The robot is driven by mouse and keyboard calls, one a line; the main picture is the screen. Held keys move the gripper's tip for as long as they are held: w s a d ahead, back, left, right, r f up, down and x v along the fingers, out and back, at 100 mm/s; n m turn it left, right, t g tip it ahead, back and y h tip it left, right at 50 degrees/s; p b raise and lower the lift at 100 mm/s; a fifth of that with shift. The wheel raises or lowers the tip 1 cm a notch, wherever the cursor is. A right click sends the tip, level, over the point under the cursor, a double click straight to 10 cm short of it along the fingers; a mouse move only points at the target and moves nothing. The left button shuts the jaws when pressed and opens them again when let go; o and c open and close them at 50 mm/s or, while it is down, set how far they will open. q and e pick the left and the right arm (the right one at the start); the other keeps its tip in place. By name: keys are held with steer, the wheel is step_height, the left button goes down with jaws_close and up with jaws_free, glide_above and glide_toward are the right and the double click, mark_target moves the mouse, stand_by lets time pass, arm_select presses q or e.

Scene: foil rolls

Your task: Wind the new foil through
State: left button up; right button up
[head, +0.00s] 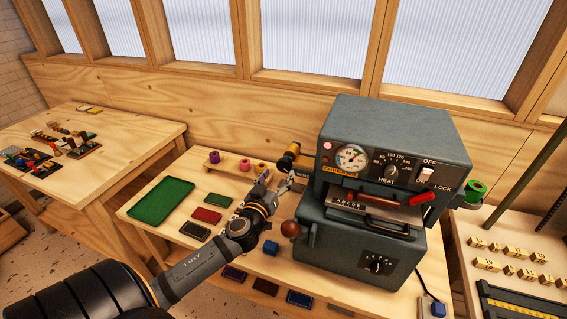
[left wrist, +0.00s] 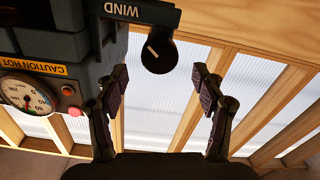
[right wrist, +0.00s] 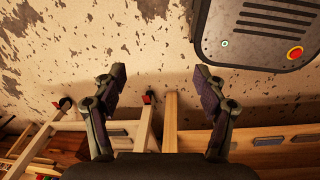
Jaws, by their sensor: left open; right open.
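The grey press (head: 385,150) stands on the bench with its red lamp lit. A gold roll with dark ends (head: 289,156) sits at its upper left side, and a green roll (head: 476,190) sits at its right side. My left gripper (head: 284,182) is open beside the press's left side, just below the gold roll. In the left wrist view, a black knob (left wrist: 160,53) under a WIND label (left wrist: 122,10) lies between and beyond the open, empty fingers (left wrist: 162,85). My right gripper (right wrist: 160,85) is open and empty, away from the press; the head view does not show it.
A small wooden rack (head: 228,165) holds several coloured rolls behind a green tray (head: 162,201). Coloured flat pads, such as a red one (head: 206,215), lie left of the press. A round-ended lever (head: 291,229) sticks out near my left gripper. Type blocks (head: 510,270) lie at right.

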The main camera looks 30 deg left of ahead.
mark_target(283, 167)
arm_select(q)
steer(key=p+x, duration=0.1)
steer(key=x, duration=0.4)
steer(key=shift+w+r+p, duration=0.1)
steer(key=shift+w+p, duration=0.05)
steer(key=shift+p, duration=0.25)
steer(key=shift+w, duration=0.2)
steer(key=shift+w+a, duration=0.1)
steer(key=shift+w, duration=0.05)
steer(key=shift+c, duration=0.3)
steer(key=c, duration=1.1)
arm_select(e)
steer(key=w+r, duration=0.2)
steer(key=shift+w+a+r, duration=0.1)
steer(key=shift+a+r, duration=0.2)
steer(key=shift+a, duration=0.05)
